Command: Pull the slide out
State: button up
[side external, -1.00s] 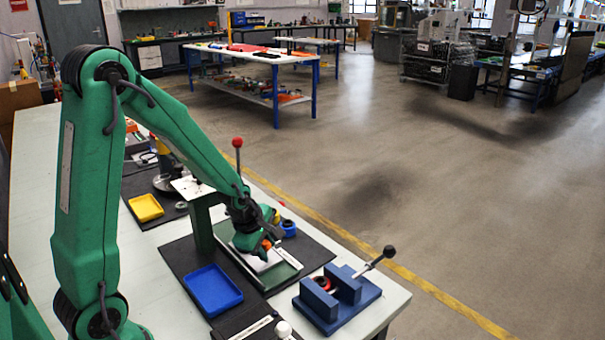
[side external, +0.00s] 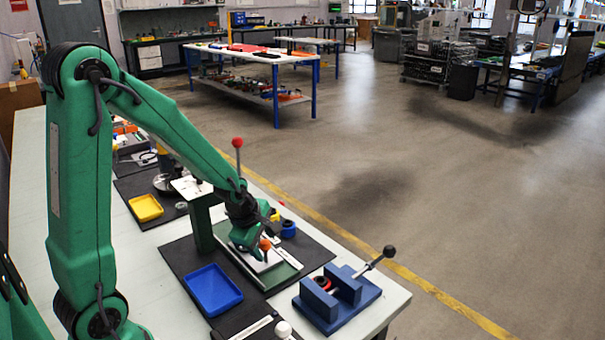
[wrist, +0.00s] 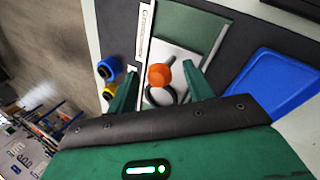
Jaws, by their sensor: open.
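The slide is a white plate (wrist: 170,52) with an orange knob (wrist: 159,75), set in a green base (wrist: 192,20). In the side view the orange knob (side external: 265,244) shows just at my gripper's fingers, above the green base (side external: 284,275). My gripper (wrist: 160,70) is open, with one green finger on each side of the knob in the wrist view. Gaps show between the knob and both fingers there. In the side view my gripper (side external: 256,246) points down over the slide and hides part of it.
A blue tray (side external: 213,290) lies in front of the base. A blue clamp-like fixture (side external: 340,300) with a black-knobbed lever stands to the right. A red-knobbed lever (side external: 238,160) rises behind my gripper. A blue ring (wrist: 112,67) lies beside the base.

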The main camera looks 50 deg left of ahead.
jog(key=shift+v, duration=2.95)
jog(key=shift+c, duration=0.4)
jog(key=m, duration=0.1)
jog(key=w+m+g, duration=0.1)
jog(key=m, duration=0.1)
jog(key=shift+a+f, duration=0.15)
jog(key=m, duration=0.1)
jog(key=m+g, duration=0.1)
jog(key=m, duration=0.1)
jog(key=shift+w+a+f+h, duration=0.1)
jog(key=shift+w+h, duration=0.2)
jog(key=shift+w, duration=0.05)
jog(key=m, duration=0.1)
jog(key=m+g, duration=0.1)
jog(key=shift+w+f+m, duration=0.1)
jog(key=shift+w+m, duration=0.2)
jog(key=m, duration=0.1)
jog(key=m+g, duration=0.1)
jog(key=m, duration=0.1)
jog(key=shift+w+a+h, duration=0.15)
jog(key=shift+w+h, duration=0.15)
jog(key=shift+f, duration=0.15)
jog(key=shift+f, duration=3.75)
